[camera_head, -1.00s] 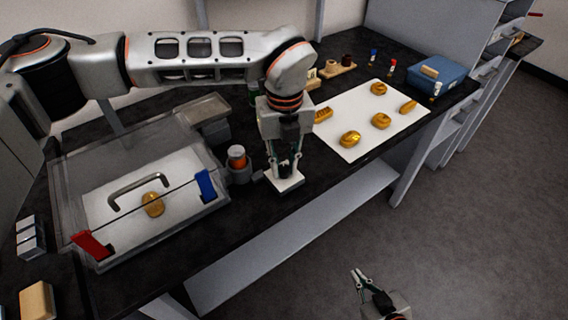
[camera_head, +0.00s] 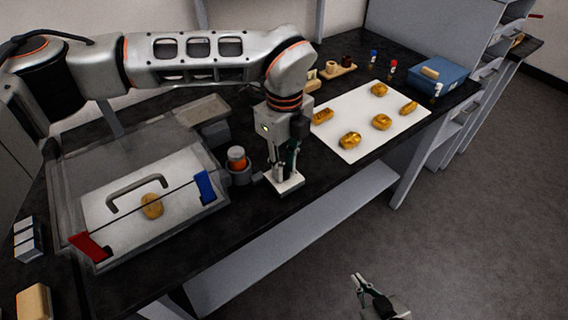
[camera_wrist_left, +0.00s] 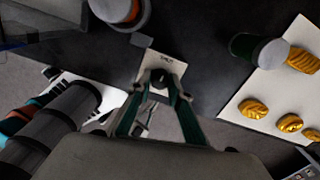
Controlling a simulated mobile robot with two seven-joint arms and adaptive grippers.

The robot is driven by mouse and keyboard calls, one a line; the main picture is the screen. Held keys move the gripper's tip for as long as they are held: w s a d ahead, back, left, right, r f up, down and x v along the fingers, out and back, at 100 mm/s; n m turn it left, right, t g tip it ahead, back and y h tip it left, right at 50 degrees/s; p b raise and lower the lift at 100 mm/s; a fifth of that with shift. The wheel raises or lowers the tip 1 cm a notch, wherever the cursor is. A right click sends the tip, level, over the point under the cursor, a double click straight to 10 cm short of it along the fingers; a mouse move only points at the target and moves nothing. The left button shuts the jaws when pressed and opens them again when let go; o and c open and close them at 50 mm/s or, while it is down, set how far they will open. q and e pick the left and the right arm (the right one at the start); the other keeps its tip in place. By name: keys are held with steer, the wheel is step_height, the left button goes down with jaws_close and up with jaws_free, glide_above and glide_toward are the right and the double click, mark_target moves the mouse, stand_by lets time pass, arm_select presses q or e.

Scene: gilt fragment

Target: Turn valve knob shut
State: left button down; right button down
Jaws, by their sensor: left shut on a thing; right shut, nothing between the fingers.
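The valve knob (camera_wrist_left: 160,76) is small and dark and stands on a white plate (camera_wrist_left: 170,61). The plate bears small lettering too small to read surely. In the head view the white plate (camera_head: 293,187) sits at the bench's front edge, and the knob is mostly hidden by my fingers. My left gripper (camera_head: 284,179) points straight down over the plate and is shut on the knob. In the left wrist view my left gripper's fingers (camera_wrist_left: 159,84) close on the knob from both sides. My right gripper (camera_head: 361,285) is shut and empty, low over the floor.
Right is a white sheet (camera_head: 373,105) with several gilt pieces. A blue box (camera_head: 452,82) stands farther back. Floor in front is clear.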

arm_select(q)
steer(key=shift+w+r, duration=0.1)
steer(key=shift+r, duration=0.05)
steer(key=c, duration=1.8)
jaws_free()
steer(key=shift+c, duration=0.2)
step_height(320, 180, up, 12)
